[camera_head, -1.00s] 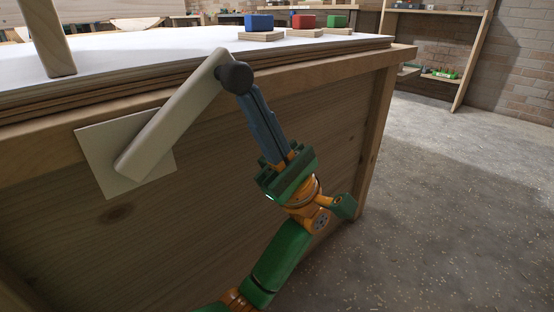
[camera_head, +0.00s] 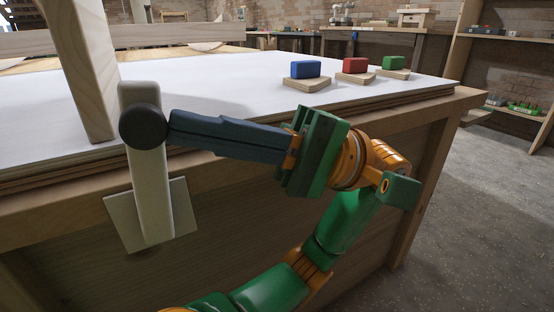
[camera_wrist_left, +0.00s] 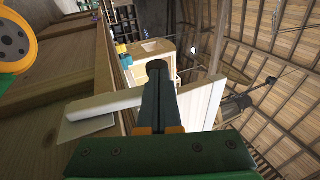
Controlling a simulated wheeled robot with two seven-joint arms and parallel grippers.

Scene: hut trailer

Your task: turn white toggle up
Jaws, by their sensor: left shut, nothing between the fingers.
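The white toggle (camera_head: 151,195) is a long flat lever on a square white plate (camera_head: 183,205) fixed to the table's wooden side. It stands almost upright, its free end above the table edge. My left gripper (camera_head: 146,127) is shut and empty, with its blue-grey fingers reaching in from the right. The dark round end at its fingertips overlaps the toggle's upper part in the head view; exact contact is hard to tell. In the left wrist view the toggle (camera_wrist_left: 104,104) lies left of the fingers, partly hidden by them. My right gripper is not in view.
The white-topped table (camera_head: 240,88) carries a wooden post (camera_head: 88,70) just behind the toggle. Blue (camera_head: 306,68), red (camera_head: 356,65) and green (camera_head: 393,62) blocks sit on wooden bases farther right. Open floor (camera_head: 475,215) lies to the right.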

